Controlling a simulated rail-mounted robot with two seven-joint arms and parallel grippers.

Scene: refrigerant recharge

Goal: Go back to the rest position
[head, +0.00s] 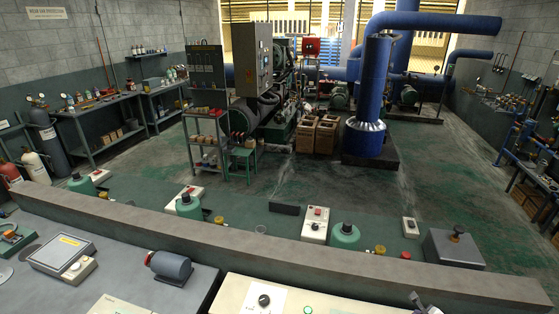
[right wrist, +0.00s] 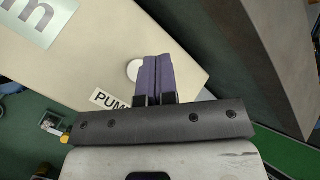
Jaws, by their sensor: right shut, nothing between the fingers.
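My right gripper (head: 424,304) shows only in part at the bottom edge of the head view, right of centre, over the cream panel (head: 240,288). In the right wrist view its two purple fingers (right wrist: 153,76) are pressed together with nothing between them. They are above a cream panel (right wrist: 110,50) with a label (right wrist: 108,99) reading "PUM", partly hidden. A pale round part (right wrist: 133,70) shows just left of the fingers. My left gripper is not in view.
A long grey ledge (head: 200,227) crosses behind the panel. Left of the panel are a dark cylindrical motor (head: 172,266) and a scale (head: 62,252). Beyond the ledge stand green bottles (head: 344,235), switch boxes (head: 315,225) and a grey metal box (head: 454,250).

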